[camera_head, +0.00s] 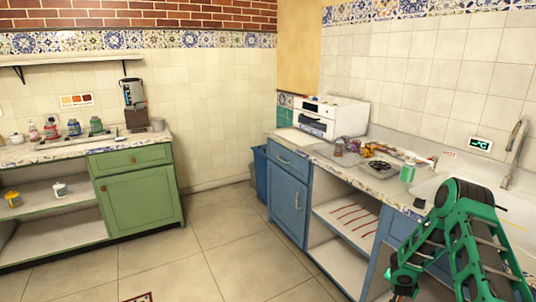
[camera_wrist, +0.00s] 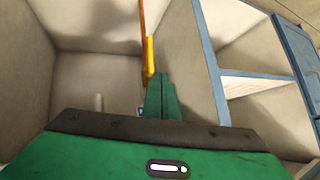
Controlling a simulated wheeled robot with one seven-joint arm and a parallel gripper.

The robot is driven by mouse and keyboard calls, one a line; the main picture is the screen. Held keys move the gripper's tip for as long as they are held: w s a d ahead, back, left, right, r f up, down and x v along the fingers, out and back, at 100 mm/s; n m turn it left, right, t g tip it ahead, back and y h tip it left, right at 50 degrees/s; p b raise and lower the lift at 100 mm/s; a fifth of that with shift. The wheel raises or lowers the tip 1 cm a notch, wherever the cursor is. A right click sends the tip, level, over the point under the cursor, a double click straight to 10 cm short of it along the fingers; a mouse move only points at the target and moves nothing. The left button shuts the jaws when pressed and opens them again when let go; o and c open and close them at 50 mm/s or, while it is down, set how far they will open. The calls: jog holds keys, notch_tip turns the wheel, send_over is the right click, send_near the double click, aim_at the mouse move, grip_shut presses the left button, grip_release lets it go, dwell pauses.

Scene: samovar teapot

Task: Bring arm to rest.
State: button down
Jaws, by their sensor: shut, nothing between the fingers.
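My arm (camera_head: 455,240) is green and bent, at the lower right of the head view, in front of the blue counter near the sink. In the wrist view my gripper (camera_wrist: 161,97) has its green fingers together, with nothing held between them. The fingers point toward a pale compartment space. A thin orange and yellow upright piece (camera_wrist: 150,55) shows just beyond the fingertips; I cannot tell whether it touches them.
The blue counter (camera_head: 382,188) has open shelves below; a white appliance (camera_head: 345,117), a green can (camera_head: 408,172) and small items stand on top. A sink (camera_head: 440,187) is beside my arm. The green cabinet (camera_head: 140,185) stands left.

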jog(key=s+r+n+g, duration=0.1)
jog(key=s+r, duration=0.2)
jog(key=r, duration=0.6)
jog(key=s+r+n+g, duration=0.1)
jog(key=s+r+g, duration=0.1)
jog(key=r, duration=0.7)
jog(key=s+a+r+g, duration=0.1)
jog(key=s+r+g, duration=0.1)
jog(key=s+r, duration=1.15)
jog(key=s+a+r+g+y, duration=0.1)
jog(key=s+a+r, duration=0.3)
jog(key=s, duration=0.6)
jog(key=s+a+r+n+g+y, duration=0.1)
jog(key=s+a+r, duration=0.4)
jog(key=s, duration=0.6)
jog(key=s+a+r+g+y, duration=0.1)
jog(key=s+a+r+y, duration=0.2)
jog(key=s, duration=0.8)
notch_tip(320, 180, up, 2)
jog(key=shift+a+r+n, duration=0.15)
jog(key=shift+a+n, duration=0.15)
jog(key=shift+a, duration=0.85)
